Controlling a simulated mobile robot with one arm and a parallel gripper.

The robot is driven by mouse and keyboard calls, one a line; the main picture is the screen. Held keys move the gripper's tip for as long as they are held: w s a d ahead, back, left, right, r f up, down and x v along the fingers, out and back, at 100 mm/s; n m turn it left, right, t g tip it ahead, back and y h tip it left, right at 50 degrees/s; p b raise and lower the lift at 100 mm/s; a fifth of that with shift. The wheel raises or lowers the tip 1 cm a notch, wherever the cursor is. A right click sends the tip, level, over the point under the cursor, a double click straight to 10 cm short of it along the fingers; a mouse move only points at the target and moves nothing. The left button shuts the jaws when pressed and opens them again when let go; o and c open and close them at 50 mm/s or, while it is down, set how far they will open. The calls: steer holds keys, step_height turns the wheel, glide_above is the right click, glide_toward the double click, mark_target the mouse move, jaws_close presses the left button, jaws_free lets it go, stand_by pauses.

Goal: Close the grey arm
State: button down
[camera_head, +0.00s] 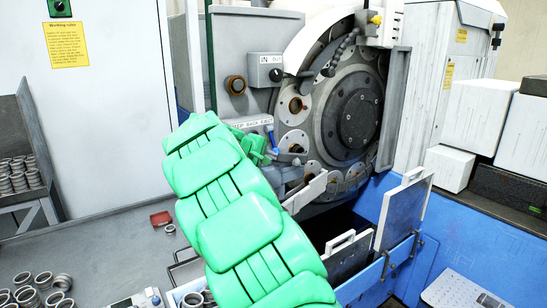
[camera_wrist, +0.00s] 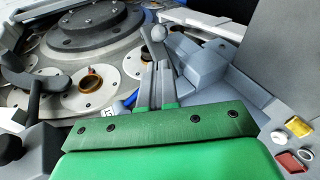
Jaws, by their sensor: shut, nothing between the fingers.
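The ring grinder's large grey disc (camera_head: 352,112) faces me in the head view, with round ring seats around it. A light grey flat arm (camera_head: 306,192) sticks out below the disc, partly behind my green arm. A similar light bar shows at the top of the wrist view (camera_wrist: 205,24); I cannot tell for sure that it is the same piece. My gripper (camera_wrist: 157,68) is shut and empty, its two grey fingers together. The tips are close to a small grey round knob (camera_wrist: 159,33); I cannot tell if they touch. My own arm hides part of the machine front.
A blue handle (camera_head: 271,138) is beside my wrist. A dark lever (camera_wrist: 45,82) stands left of my fingers. Two handled plates (camera_head: 402,212) (camera_head: 349,258) stand at the blue machine side (camera_head: 455,225). A red tray (camera_head: 160,218) and loose rings (camera_head: 42,280) lie on the bench.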

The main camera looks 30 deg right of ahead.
glide_toward(304, 154)
steer(key=f, duration=0.4)
steer(key=shift+s+a+f, duration=0.15)
steer(key=shift+a+f, duration=0.05)
steer(key=shift+f, duration=0.05)
stand_by(0.4)
steer(key=shift+s+d+n+t+y, duration=0.2)
steer(key=shift+d+n+t+y, duration=0.1)
steer(key=shift+d+n+t, duration=0.8)
steer(key=shift+w+d+n+t+y, duration=0.15)
steer(key=shift+d+n+t+y, duration=0.2)
steer(key=shift+d+n+t, duration=0.25)
steer(key=shift+w+d+n+t+y, duration=0.15)
steer(key=shift+d+n+t+y, duration=0.3)
steer(key=shift+d, duration=0.25)
steer(key=shift+w+d+f, duration=0.1)
steer(key=shift+w+d, duration=0.15)
steer(key=shift+d, duration=0.2)
steer(key=shift+w+d, duration=0.2)
steer(key=shift+d, duration=0.3)
steer(key=shift+w+d, duration=0.7)
steer(key=shift+d, duration=0.5)
steer(key=shift+s+r, duration=0.1)
steer(key=shift+r, duration=0.15)
